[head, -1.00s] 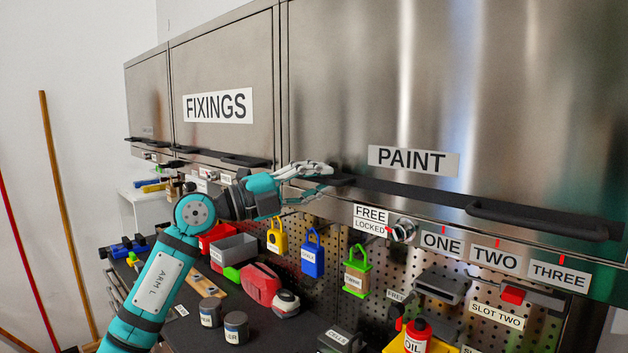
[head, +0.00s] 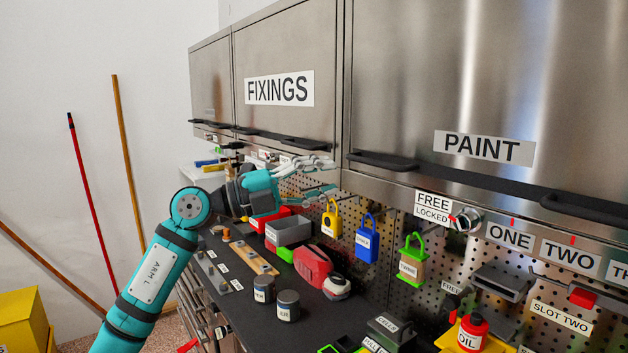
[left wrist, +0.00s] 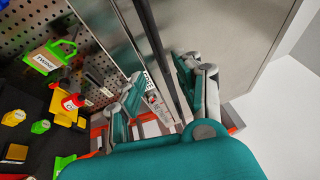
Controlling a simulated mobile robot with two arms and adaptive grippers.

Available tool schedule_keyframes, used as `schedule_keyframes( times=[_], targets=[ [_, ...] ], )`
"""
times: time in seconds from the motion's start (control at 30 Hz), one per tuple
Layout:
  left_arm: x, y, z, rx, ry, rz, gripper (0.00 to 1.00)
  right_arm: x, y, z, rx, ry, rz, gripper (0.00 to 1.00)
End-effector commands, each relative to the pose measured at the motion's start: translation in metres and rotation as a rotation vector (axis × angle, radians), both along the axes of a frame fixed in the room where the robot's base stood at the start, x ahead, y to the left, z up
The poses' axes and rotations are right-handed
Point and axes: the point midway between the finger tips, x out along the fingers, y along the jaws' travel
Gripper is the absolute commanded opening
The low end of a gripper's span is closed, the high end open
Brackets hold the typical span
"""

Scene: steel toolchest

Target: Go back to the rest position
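My left gripper (head: 322,177) is raised in front of the wall cabinets, below the gap between the FIXINGS door (head: 285,70) and the PAINT door (head: 440,70). Its fingers are spread with nothing visible between them. In the left wrist view the two fingers (left wrist: 160,100) also stand apart, with a steel cabinet edge behind them. The left end of the PAINT handle (head: 385,161) is just right of the fingertips in the head view; contact is not visible. Both doors look shut. My right gripper is in neither view.
Below is a dark worktop (head: 330,310) with a grey bin (head: 288,231), a red tool (head: 313,266) and two dark tins (head: 288,305). Padlocks (head: 367,240) hang on the pegboard. Poles (head: 90,205) lean on the left wall; a yellow box (head: 20,320) stands at lower left.

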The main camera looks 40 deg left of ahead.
Motion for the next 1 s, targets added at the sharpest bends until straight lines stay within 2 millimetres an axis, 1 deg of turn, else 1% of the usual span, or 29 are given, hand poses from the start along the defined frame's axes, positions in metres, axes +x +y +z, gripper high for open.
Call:
schedule_keyframes(
  times=[0.1, 0.2, 0.73, 0.87, 0.97, 1.0],
  targets=[
    [-0.007, 0.006, -0.002, 0.001, 0.001, 0.0, 0.34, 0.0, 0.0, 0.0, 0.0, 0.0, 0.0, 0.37],
    [-0.01, 0.008, -0.002, 0.002, -0.001, -0.001, 0.34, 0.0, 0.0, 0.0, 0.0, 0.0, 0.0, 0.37],
    [-0.01, 0.008, -0.002, -0.001, -0.002, -0.001, 0.34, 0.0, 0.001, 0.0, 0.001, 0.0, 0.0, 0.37],
    [-0.008, -0.001, -0.009, -0.057, -0.02, -0.019, 0.34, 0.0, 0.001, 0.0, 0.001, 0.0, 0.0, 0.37],
    [-0.005, -0.016, -0.021, -0.188, -0.056, -0.035, 0.34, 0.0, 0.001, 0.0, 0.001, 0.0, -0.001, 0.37],
    [-0.004, -0.021, -0.028, -0.262, -0.07, -0.033, 0.34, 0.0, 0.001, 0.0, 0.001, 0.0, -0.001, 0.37]
  ],
)
